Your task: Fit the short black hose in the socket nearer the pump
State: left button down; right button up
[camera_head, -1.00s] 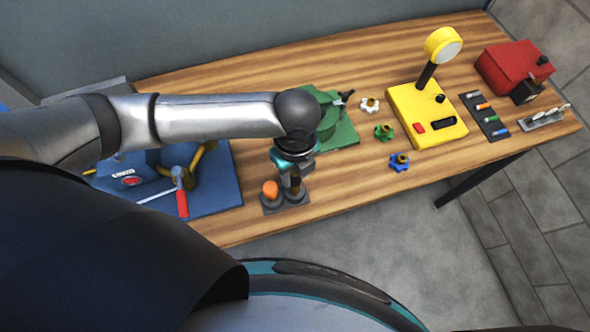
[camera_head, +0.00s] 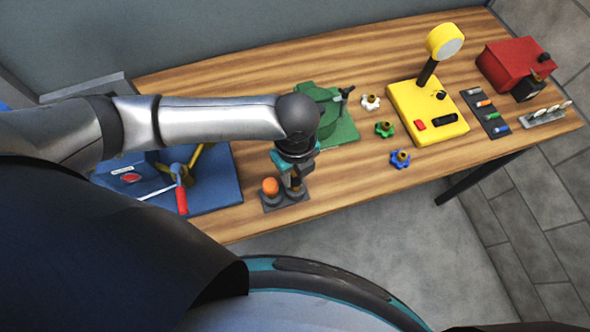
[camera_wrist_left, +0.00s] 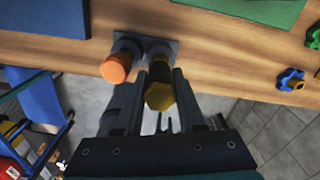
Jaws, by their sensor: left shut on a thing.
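A short dark piece with a brass hex end (camera_wrist_left: 160,96) stands between the fingers of my left gripper (camera_wrist_left: 161,82) in the left wrist view. It looks like the short black hose. My left gripper (camera_head: 294,180) is shut on it, above the right socket of a small dark two-socket plate (camera_head: 284,206). I cannot tell whether the piece is seated in that socket or just above it. An orange-topped piece (camera_head: 270,187) stands in the left socket. The blue unit with a red-gripped lever, perhaps the pump (camera_head: 218,185), is left of the plate. My right gripper is not in view.
A green device (camera_head: 340,130) is just behind my left gripper. White, green and blue knobs (camera_head: 400,159) lie to its right. A yellow gauge stand (camera_head: 425,112) and a red box (camera_head: 508,66) are farther right. The wooden front edge runs close to the plate.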

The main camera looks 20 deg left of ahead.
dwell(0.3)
pick_arm(q)
jog(key=shift+c, duration=2.2)
grip_release()
jog(key=shift+r, duration=0.1)
notch_tip(320, 180, up, 15)
jog(key=p, duration=0.1)
jog(key=shift+s+d, duration=0.1)
